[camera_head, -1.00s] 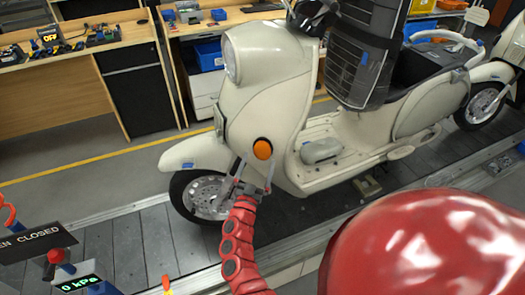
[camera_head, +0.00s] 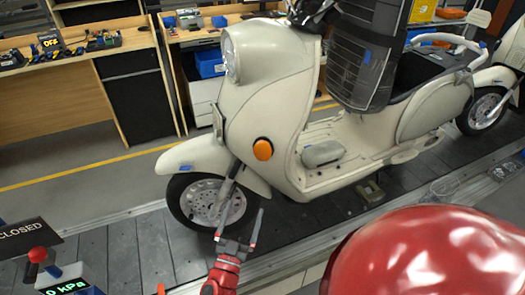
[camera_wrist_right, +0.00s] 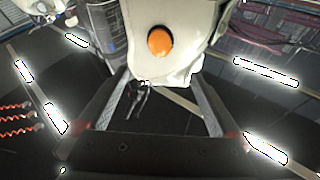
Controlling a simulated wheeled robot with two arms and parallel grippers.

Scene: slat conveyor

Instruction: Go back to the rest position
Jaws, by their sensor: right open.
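My right gripper (camera_head: 238,238) is open and empty in the head view, in front of and below the scooter's front wheel area. Its two fingers stand apart with nothing between them. In the right wrist view the open fingers (camera_wrist_right: 165,100) point toward the scooter's pale body and its orange indicator. The cream scooter (camera_head: 265,95) stands upright on the slat conveyor (camera_head: 150,240). Its round orange indicator (camera_head: 263,149) sits on the front side, above and apart from the gripper; it also shows in the right wrist view (camera_wrist_right: 159,40). My left gripper is not in view.
A control post with a red knob (camera_head: 38,254), a "0 kPa" display (camera_head: 66,288) and a "CLOSED" sign (camera_head: 22,238) stands at the lower left. Wooden workbenches (camera_head: 75,65) line the back. A second scooter (camera_head: 490,105) stands at the right. Floor left of the scooter is clear.

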